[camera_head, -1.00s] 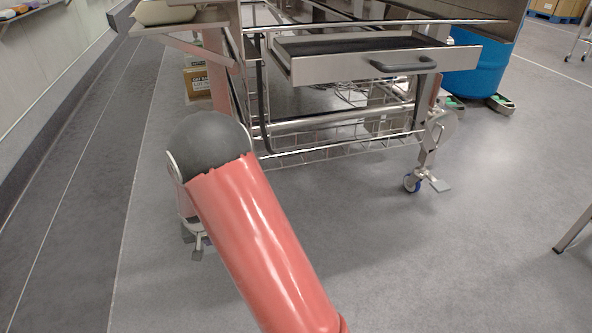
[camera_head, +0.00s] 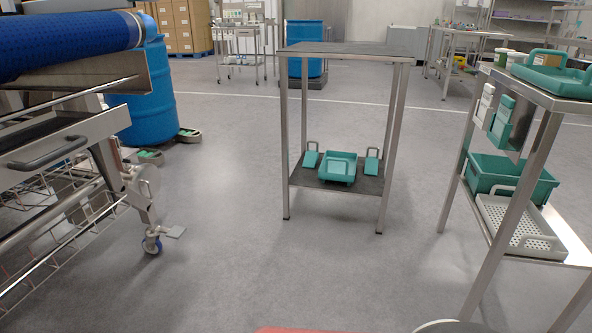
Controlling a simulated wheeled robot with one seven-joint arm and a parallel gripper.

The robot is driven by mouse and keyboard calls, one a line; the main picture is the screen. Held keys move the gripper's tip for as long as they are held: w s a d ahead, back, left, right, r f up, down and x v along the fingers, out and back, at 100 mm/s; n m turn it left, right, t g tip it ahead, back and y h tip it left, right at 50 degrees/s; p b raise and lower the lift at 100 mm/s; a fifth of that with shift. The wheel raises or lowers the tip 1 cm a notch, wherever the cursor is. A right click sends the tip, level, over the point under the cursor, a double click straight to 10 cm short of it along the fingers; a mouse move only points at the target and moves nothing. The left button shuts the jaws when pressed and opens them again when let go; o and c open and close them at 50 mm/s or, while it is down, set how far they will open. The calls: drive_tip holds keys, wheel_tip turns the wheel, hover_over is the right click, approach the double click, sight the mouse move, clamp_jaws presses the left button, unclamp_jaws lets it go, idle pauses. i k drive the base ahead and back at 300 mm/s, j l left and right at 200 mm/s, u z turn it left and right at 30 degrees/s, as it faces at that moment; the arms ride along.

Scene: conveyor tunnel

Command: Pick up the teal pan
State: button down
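A shallow teal pan with raised handles (camera_head: 556,78) sits on top of the metal stand at the right edge. Another teal pan (camera_head: 338,167) lies on the lower shelf of the middle stand, between two small teal pieces with upright handles. I cannot tell which of the two the task means. My gripper is out of view. Only a sliver of my red arm shows at the bottom edge, far from both pans.
The middle stand (camera_head: 346,49) has a bare top. The right stand's lower shelf holds a teal bin (camera_head: 490,176) and a grey perforated tray (camera_head: 519,226). A wheeled steel machine (camera_head: 85,150) and blue drum (camera_head: 152,95) stand left. The floor between is clear.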

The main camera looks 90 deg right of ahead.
sight(337, 165)
drive_tip(key=z, duration=3.4)
